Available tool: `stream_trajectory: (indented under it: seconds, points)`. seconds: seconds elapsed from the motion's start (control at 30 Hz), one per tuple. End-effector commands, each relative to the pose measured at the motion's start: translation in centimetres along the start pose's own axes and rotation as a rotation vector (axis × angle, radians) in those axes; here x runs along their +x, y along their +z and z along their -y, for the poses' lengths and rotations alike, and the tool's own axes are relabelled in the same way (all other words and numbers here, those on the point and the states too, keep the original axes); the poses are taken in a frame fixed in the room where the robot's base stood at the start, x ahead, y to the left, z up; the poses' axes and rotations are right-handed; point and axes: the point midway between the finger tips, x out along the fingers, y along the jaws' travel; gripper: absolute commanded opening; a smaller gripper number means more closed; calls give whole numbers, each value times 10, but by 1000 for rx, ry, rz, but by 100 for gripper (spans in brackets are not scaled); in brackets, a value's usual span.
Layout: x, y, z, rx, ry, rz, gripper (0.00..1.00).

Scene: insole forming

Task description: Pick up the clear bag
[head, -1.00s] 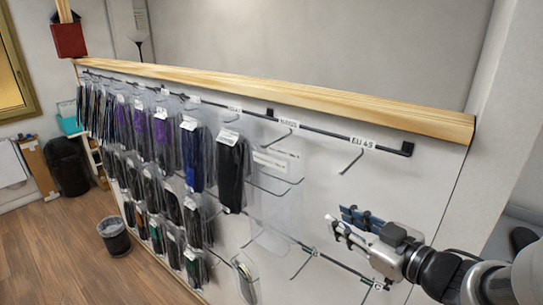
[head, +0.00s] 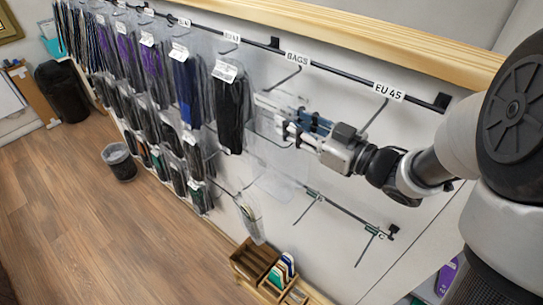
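The clear bag (head: 280,162) is a thin transparent sheet hanging flat from the hook under the BAGS label (head: 297,58). Its outline is faint against the white board. My gripper (head: 272,116) reaches in from the right at the bag's upper part, with its fingers pointing left. The two fingers, with blue pads and pale tips, stand apart. The bag shows just below and around the fingers. I cannot tell whether its sheet is between the fingers or behind them.
Packaged black (head: 232,112) and blue (head: 187,90) insoles hang close to the left. The EU 45 hook (head: 377,118) is empty. A wooden organizer (head: 252,262) stands below. A wooden rail (head: 400,55) tops the board.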

Motion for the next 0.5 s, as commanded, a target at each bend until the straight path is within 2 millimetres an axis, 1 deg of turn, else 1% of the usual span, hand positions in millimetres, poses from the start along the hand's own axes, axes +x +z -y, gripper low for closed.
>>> stream_trajectory:
  seconds: [0.03, 0.17, 0.23, 0.4, 0.5]
  points:
    - [5, 0, 1, 0, -3, 0, 26]
    - [12, 0, 1, 1, 0, 0, 26]
    - [19, 0, 3, 1, -3, 1, 26]
    - [45, 0, 7, 0, -4, 1, 26]
    - [56, 0, 6, 0, -2, 0, 26]
